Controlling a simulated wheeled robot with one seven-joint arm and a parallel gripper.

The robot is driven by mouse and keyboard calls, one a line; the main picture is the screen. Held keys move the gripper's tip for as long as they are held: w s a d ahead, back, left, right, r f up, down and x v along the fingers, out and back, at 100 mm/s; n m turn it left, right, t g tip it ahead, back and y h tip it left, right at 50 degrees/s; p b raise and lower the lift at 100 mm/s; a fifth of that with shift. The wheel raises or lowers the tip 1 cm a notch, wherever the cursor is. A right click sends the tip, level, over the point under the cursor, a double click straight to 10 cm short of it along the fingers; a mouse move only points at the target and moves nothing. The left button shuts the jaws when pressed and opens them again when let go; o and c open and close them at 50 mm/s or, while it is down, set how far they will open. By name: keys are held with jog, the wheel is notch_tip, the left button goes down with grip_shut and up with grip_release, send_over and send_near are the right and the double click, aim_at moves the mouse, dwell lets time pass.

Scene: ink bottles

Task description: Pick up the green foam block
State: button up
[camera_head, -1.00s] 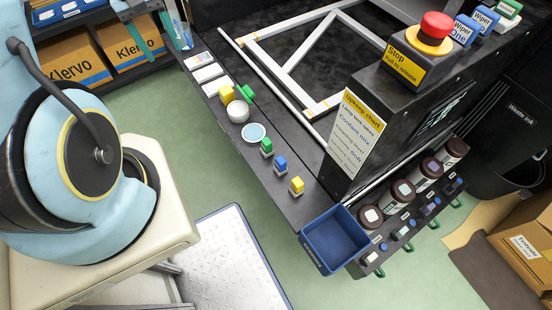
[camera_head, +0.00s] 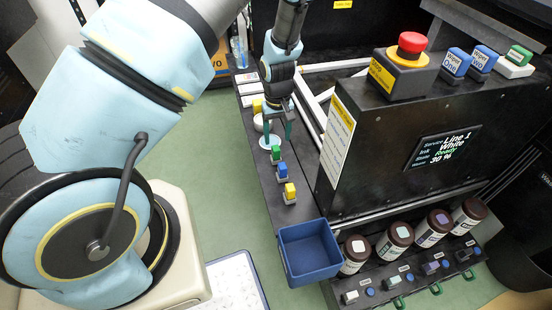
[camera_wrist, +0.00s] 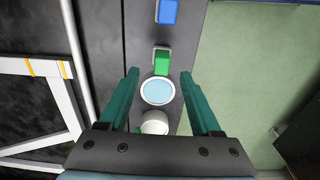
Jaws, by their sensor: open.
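A small green block (camera_head: 275,153) sits on a grey base on the dark ledge, nearest me of the green pieces there. It also shows in the wrist view (camera_wrist: 162,62), just beyond my fingertips. My gripper (camera_head: 278,139) is open and empty above the ledge, pointing down. In the wrist view its two teal fingers (camera_wrist: 159,75) stand apart on either side of a round white dish with a light blue inside (camera_wrist: 157,91). A white cup (camera_wrist: 155,122) shows nearer the palm. Another green piece, seen earlier beside the far yellow block (camera_head: 257,105), is now hidden.
A blue block (camera_head: 283,170) and a yellow block (camera_head: 290,191) follow along the ledge, before a blue bin (camera_head: 309,251). A black machine with a red stop button (camera_head: 411,43) rises on the right. White frame bars (camera_wrist: 40,68) lie beside the ledge. Green floor is open to its left.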

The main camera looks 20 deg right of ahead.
aim_at(276, 148)
jog(key=shift+w+a+f+p, duration=0.1)
jog(key=shift+w+f+p, duration=0.05)
jog(key=shift+f, duration=1.8)
jog(key=shift+w+a+f+p, duration=0.1)
jog(key=shift+f+p, duration=0.05)
jog(key=shift+f, duration=1.8)
grip_shut()
